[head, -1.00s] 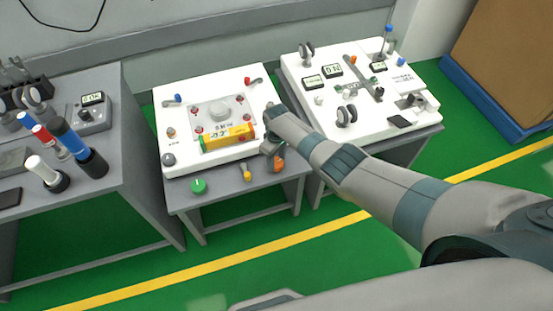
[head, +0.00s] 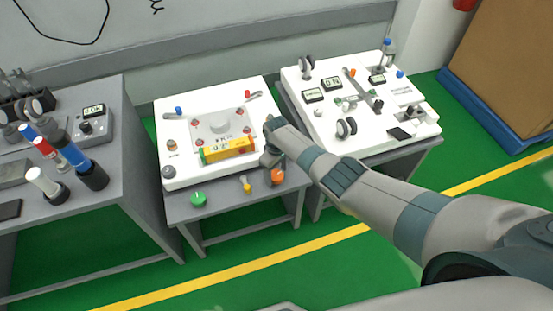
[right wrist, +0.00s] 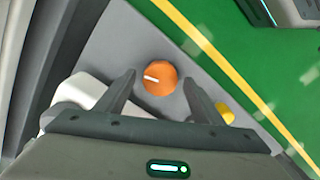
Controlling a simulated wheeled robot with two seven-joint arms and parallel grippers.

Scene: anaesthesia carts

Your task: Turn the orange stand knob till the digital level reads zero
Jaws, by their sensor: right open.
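The orange knob (head: 277,176) sits at the front right of the middle table. In the right wrist view the orange knob (right wrist: 160,78) shows a white pointer line on its face. My right gripper (head: 270,160) is just behind and above the knob in the head view. In the right wrist view its two fingers (right wrist: 159,85) are open, one on each side of the knob, with gaps between. The digital level (head: 232,149), a yellow bar with green and red parts, lies on the white panel; a reading shows above it but is too small to read surely. My left gripper is out of view.
A green knob (head: 198,199) and a yellow knob (head: 246,184) sit along the same table edge. A white instrument board (head: 330,125) stands to the right. A grey bench (head: 125,150) with upright cylinders is at left. Green floor lies in front.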

